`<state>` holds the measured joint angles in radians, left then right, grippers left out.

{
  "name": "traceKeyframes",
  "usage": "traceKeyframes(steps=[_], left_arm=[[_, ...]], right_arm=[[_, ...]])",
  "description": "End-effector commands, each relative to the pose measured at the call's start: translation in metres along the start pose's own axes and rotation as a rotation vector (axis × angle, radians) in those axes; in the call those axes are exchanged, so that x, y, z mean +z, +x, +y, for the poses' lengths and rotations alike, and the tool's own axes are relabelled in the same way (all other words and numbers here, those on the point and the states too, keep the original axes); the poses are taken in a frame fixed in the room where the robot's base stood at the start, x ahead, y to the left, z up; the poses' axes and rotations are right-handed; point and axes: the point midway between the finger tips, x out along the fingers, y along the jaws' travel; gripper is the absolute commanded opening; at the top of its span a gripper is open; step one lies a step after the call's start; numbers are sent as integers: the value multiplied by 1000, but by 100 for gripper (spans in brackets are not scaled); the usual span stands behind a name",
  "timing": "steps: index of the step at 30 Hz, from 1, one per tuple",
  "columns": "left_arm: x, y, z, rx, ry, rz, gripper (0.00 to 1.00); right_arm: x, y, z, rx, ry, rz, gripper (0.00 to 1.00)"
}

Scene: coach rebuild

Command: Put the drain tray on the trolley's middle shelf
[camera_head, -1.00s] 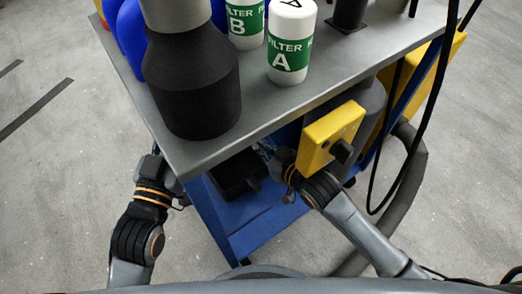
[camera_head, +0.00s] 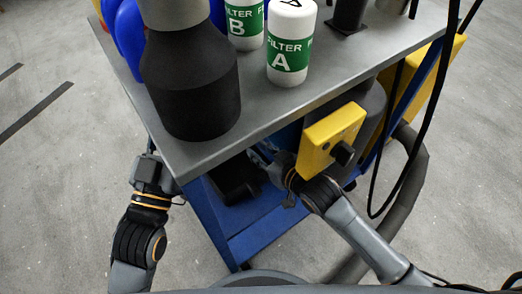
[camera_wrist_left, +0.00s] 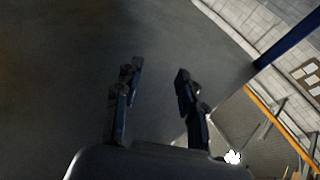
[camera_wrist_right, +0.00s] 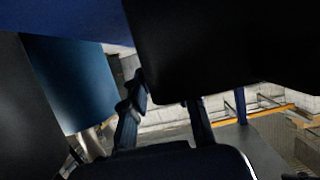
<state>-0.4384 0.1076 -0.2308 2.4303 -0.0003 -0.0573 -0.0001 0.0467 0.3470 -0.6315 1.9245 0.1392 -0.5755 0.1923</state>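The drain tray appears to be the black object (camera_head: 238,182) under the trolley's (camera_head: 222,140) grey top, partly hidden by it. It also seems to be the large dark shape (camera_wrist_right: 220,45) in the right wrist view. My right gripper (camera_head: 268,160) is under the top beside the tray, partly hidden. Its fingers (camera_wrist_right: 163,97) stand apart; one overlaps the tray's edge and the other's tip is hidden behind it. I cannot tell whether they touch it. My left gripper (camera_wrist_left: 156,75) is open and empty. It is mostly hidden at the trolley's left side in the head view.
The top carries a black bottle-shaped object (camera_head: 190,90), filter A (camera_head: 290,45), filter B (camera_head: 245,22) and blue items (camera_head: 128,40). A yellow box (camera_head: 330,138) hangs at the front near my right wrist. Blue trolley framing (camera_head: 255,235) lies below. A cable and hose hang right.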

Motion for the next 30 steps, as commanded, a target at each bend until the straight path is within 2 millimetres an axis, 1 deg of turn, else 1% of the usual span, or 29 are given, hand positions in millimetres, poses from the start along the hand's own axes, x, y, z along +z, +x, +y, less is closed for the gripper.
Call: traceKeyframes(steps=[5,8,13,17,21,25,30], left_arm=[[0,0,0,0,0,-8,40],[14,-1,-2,-5,2,-90,40],[45,-10,-7,-16,7,-281,40],[72,-24,-11,-25,10,-447,40],[97,-44,-16,-36,13,-618,40],[114,-63,-19,-44,13,-749,40],[126,-80,-21,-51,13,-854,40]], right_arm=[[-3,-4,0,0,0,1,28],[-3,-13,0,0,1,-1,28],[-4,-38,0,0,-1,-2,28],[-4,-60,0,0,-1,-2,28],[-3,-83,0,0,-1,-2,28],[-3,-102,0,0,1,-2,28],[-2,-117,0,0,1,-1,28]])
